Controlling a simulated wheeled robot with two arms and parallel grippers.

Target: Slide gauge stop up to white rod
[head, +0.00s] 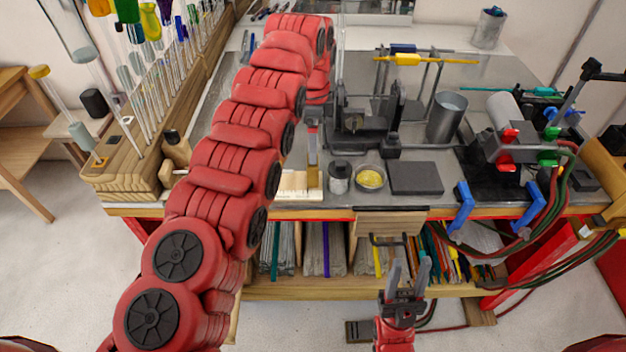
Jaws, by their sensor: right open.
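My right gripper (409,268) is open and empty, its two grey fingers pointing up in front of the bench's lower shelf, well below the worktop. My left arm reaches across the worktop and bends down near a dark metal fixture (362,118); its gripper is not clearly distinguishable there. A narrow upright piece with a red top (313,150) stands by a pale strip (297,183) at the bench's front edge; I cannot tell if it is the gauge stop. I cannot pick out the white rod with certainty.
A jar (340,177), a yellow-filled dish (370,178) and a dark block (415,177) line the front. A metal cup (446,118) and a yellow rod on stands (425,60) are behind. A burner-like device with hoses (508,150) stands right, a wooden rod rack (125,170) left.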

